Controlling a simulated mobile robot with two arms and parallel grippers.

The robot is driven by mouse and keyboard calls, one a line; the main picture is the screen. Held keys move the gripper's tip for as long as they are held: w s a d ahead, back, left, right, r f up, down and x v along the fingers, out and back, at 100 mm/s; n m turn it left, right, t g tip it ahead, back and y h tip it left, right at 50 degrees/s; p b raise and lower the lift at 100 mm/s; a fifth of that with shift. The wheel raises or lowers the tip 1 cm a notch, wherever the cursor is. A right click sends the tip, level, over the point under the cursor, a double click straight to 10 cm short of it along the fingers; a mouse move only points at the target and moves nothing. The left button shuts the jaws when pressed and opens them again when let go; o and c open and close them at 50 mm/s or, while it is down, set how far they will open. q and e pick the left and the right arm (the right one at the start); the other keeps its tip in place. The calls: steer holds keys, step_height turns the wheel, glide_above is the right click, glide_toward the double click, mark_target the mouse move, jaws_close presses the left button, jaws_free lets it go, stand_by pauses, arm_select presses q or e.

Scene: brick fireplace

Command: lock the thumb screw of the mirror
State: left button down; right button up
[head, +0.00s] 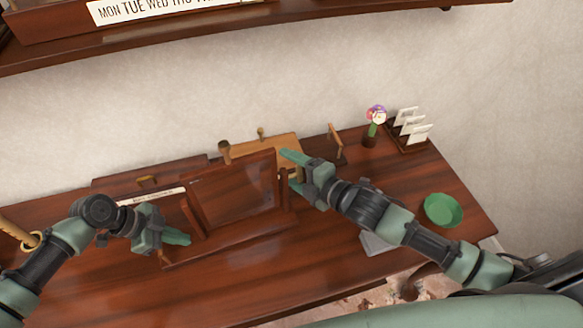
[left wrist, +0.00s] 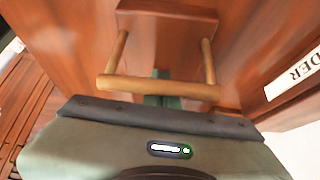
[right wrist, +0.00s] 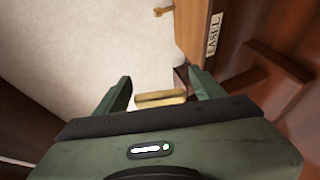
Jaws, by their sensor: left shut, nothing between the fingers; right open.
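The mirror (head: 235,190), a dark reddish wooden frame on a stand, stands tilted on the desk. My right gripper (head: 292,171) is at its right upright, fingers spread. In the right wrist view the open fingers (right wrist: 160,92) have a tan bar (right wrist: 160,98) between them, with gaps on both sides; it may be the thumb screw, but I cannot tell for sure. My left gripper (head: 187,239) is shut and empty, low by the mirror's left side. In the left wrist view its closed fingers (left wrist: 165,101) are partly hidden behind a tan bar handle (left wrist: 160,87).
A wooden board (head: 282,148) stands behind the mirror. A flower pot (head: 370,141), a letter rack (head: 408,130) and a green bowl (head: 443,210) are on the right of the desk (head: 240,295). A shelf (head: 300,18) runs above. The desk's front is mostly clear.

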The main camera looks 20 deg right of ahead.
steer(key=c, duration=1.4)
steer(key=shift+o, duration=0.2)
steer(key=shift+g, duration=0.4)
steer(key=shift+s+f+m+g+h, duration=0.15)
steer(key=shift+f+m+g+h, duration=0.15)
steer(key=shift+g, duration=0.7)
steer(key=shift+s+f+m+g+h, duration=0.15)
steer(key=shift+m+g+h, duration=0.25)
steer(key=shift+g, duration=0.6)
steer(key=shift+f, duration=0.15)
steer(key=shift+s, duration=0.15)
steer(key=o, duration=1.4)
steer(key=shift+c, duration=0.2)
steer(key=shift+f, duration=0.1)
